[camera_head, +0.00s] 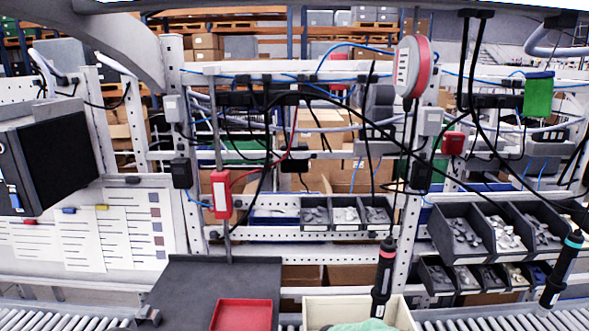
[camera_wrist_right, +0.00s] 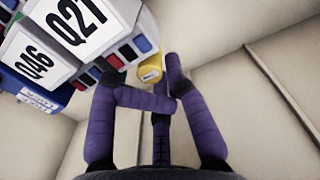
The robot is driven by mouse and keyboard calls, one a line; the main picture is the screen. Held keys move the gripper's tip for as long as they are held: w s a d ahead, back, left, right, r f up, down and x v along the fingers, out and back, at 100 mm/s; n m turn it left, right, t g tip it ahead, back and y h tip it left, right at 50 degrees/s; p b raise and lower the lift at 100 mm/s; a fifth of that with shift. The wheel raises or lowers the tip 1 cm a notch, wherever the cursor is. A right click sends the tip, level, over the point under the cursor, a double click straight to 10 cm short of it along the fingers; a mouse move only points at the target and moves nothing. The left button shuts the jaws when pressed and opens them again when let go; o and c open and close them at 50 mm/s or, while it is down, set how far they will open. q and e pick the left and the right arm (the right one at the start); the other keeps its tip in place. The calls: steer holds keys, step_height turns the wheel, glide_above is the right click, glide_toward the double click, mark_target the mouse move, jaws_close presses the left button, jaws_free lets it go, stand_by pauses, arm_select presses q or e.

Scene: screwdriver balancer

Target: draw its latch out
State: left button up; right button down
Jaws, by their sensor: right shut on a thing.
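My right gripper (camera_wrist_right: 160,92) shows in the right wrist view with purple jointed fingers. They are closed in at the yellow cylinder (camera_wrist_right: 150,73), which sits by the fingertips and is partly hidden by them. I cannot tell from the view whether this cylinder is the latch. In the head view a red and grey round balancer (camera_head: 413,66) hangs high at the right of centre. A black screwdriver with a red band (camera_head: 384,278) hangs upright below it. Neither gripper shows in the head view.
In the head view a red tray (camera_head: 241,315), a beige box (camera_head: 404,318) and parts bins (camera_head: 462,232) fill the front; a second screwdriver (camera_head: 562,270) hangs right.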

steer(key=shift+a, duration=0.4)
steer(key=c, duration=1.3)
jaws_free()
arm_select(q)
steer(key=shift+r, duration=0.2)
arm_select(e)
steer(key=shift+w+r, duration=0.1)
steer(key=shift+r, duration=0.25)
arm_select(q)
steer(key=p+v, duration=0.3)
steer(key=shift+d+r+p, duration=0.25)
steer(key=shift+p, duration=0.1)
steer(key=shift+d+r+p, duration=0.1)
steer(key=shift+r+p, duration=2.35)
arm_select(e)
steer(key=shift+r, duration=8.7)
